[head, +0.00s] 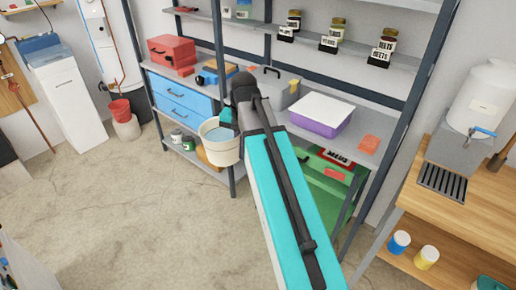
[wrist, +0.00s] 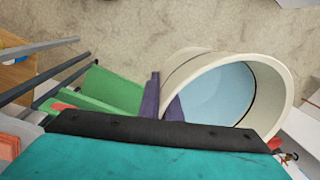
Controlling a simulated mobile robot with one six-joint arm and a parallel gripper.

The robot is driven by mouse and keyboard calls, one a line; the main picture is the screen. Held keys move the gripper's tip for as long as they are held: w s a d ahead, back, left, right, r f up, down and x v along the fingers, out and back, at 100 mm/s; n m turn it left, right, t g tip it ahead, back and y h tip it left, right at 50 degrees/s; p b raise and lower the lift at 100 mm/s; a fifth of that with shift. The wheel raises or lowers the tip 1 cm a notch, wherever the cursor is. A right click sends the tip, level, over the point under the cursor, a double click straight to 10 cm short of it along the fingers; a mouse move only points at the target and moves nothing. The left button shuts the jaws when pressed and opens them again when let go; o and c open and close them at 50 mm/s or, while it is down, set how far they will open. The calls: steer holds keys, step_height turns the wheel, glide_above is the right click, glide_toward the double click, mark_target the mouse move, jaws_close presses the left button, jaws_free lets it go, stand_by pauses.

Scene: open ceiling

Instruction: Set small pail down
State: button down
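A cream pail (head: 221,148) with a pale blue inside hangs in front of the shelf rack, left of my arm, its opening facing up. In the wrist view the same pail (wrist: 182,72) fills the right half, and I look into its mouth. My gripper (wrist: 162,97) has one dark purple finger outside the pail's wall and one inside it, so it is shut on the rim. In the head view my gripper (head: 229,117) is mostly hidden behind my arm. I see floor beyond the pail in the wrist view; its bottom is hidden there.
The metal shelf rack (head: 232,178) stands close behind the pail, holding blue drawers (head: 180,95), a purple tub (head: 320,118) and a green crate (head: 325,180). A wooden bench (head: 465,205) is at right. The concrete floor (head: 130,215) at left is open.

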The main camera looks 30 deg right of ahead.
mark_target(206, 150)
steer(key=w+a+n, duration=0.1)
steer(key=a, duration=0.2)
steer(key=w+a+n+p, duration=0.1)
steer(key=a, duration=0.2)
steer(key=w+a+p, duration=0.1)
steer(key=a, duration=0.2)
steer(key=shift+w+a+r+n, duration=0.1)
steer(key=shift+w+r+n, duration=0.3)
steer(key=shift+w+a, duration=0.15)
steer(key=shift+a, duration=0.4)
steer(key=shift+f, duration=0.1)
steer(key=shift+a, duration=0.15)
